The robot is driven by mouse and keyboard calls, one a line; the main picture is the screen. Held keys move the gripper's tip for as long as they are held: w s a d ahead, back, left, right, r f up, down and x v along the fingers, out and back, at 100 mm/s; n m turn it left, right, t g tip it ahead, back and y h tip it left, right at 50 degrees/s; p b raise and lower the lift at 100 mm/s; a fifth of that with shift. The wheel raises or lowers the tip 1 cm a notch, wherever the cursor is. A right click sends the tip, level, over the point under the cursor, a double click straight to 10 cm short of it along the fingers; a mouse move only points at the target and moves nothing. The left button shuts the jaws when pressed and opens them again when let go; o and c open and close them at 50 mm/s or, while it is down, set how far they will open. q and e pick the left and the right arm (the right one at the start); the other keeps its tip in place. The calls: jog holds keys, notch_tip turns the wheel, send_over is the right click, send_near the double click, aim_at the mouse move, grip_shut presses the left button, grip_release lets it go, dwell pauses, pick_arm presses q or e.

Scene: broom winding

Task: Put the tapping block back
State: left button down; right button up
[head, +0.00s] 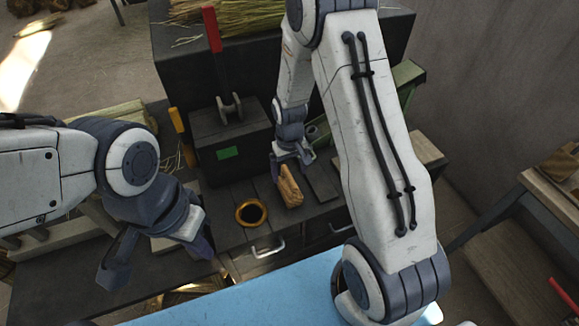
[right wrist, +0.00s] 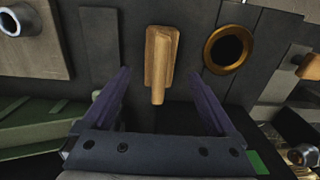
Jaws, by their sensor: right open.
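The tapping block, a light wooden piece with a narrower handle, appears in the head view (head: 290,187) and the right wrist view (right wrist: 160,60). It seems to lie on the dark bench top. My right gripper (head: 292,158) is just over its handle end. In the right wrist view the two fingers (right wrist: 158,84) stand wide apart, one on each side of the handle, with gaps between. My left gripper (head: 157,262) is open and empty at the lower left, away from the block.
A brass-rimmed hole (head: 251,212) is in the bench left of the block, and a dark flat plate (head: 320,183) lies right of it. A dark box with a red-handled lever (head: 213,30) stands behind. A light blue surface (head: 270,295) is in front.

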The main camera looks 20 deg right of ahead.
notch_tip(320, 180, up, 3)
jog(key=s+a+r+n, duration=0.3)
jog(key=s+a+r, duration=0.4)
jog(key=a+r, duration=0.3)
jog(key=s+a+r+n, duration=0.2)
jog(key=s+r, duration=0.1)
jog(key=s, duration=0.5)
jog(key=s+a+r+n+y, duration=0.1)
jog(key=s+r, duration=0.3)
jog(key=s, duration=0.4)
jog(key=shift+s+a+n, duration=0.4)
jog(key=shift+a, duration=0.15)
